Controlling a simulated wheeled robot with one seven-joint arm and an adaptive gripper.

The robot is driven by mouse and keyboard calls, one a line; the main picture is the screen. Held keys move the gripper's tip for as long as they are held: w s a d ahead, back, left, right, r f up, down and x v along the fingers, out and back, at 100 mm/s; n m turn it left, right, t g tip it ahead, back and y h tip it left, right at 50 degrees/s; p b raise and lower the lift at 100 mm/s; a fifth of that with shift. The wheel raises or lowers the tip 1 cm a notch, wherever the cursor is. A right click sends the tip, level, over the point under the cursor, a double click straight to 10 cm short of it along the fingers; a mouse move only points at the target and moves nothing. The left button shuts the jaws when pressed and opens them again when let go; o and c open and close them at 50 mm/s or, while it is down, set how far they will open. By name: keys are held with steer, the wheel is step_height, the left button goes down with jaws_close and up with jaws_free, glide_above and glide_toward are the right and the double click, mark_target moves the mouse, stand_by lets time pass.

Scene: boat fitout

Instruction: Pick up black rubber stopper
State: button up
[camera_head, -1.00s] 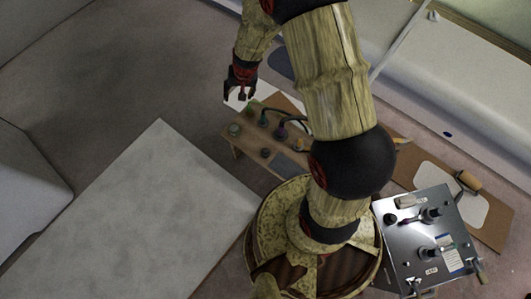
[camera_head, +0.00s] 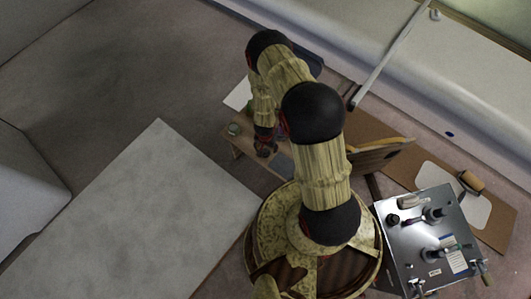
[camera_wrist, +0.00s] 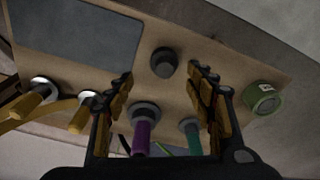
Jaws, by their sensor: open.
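A short, round black stopper (camera_wrist: 164,63) sits on a tan wooden board (camera_wrist: 225,72) in the wrist view. My gripper (camera_wrist: 160,76) is open, with one finger on each side of the stopper in the picture. Nothing is held between the fingers, and I cannot tell how far they are from the stopper. In the head view my gripper (camera_head: 265,147) is over the small wooden bench (camera_head: 240,146), and my arm hides the stopper there.
A green round container (camera_wrist: 263,97) is right of the fingers. Purple (camera_wrist: 142,132) and teal (camera_wrist: 191,134) fittings stand between them, near the palm. A metal panel (camera_head: 405,238) with fittings is beside my base.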

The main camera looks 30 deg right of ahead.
mark_target(266, 150)
steer(key=f, duration=0.2)
steer(key=f+b, duration=0.1)
steer(key=w+f+b, duration=0.1)
steer(key=f, duration=0.1)
steer(key=shift+f, duration=0.35)
steer(key=c, duration=0.3)
steer(key=c, duration=0.9)
steer(key=shift+r, duration=0.15)
steer(key=shift+c, duration=0.2)
steer(key=shift+r, duration=0.6)
step_height(266, 150, up, 2)
steer(key=shift+r+p, duration=0.2)
steer(key=shift+p, duration=0.75)
steer(key=s+a+r+p, duration=0.3)
steer(key=s+r, duration=0.6)
steer(key=s, duration=0.4)
steer(key=shift+s+a+r+p, duration=0.15)
steer(key=shift+s+p, duration=0.15)
steer(key=shift+p, duration=0.05)
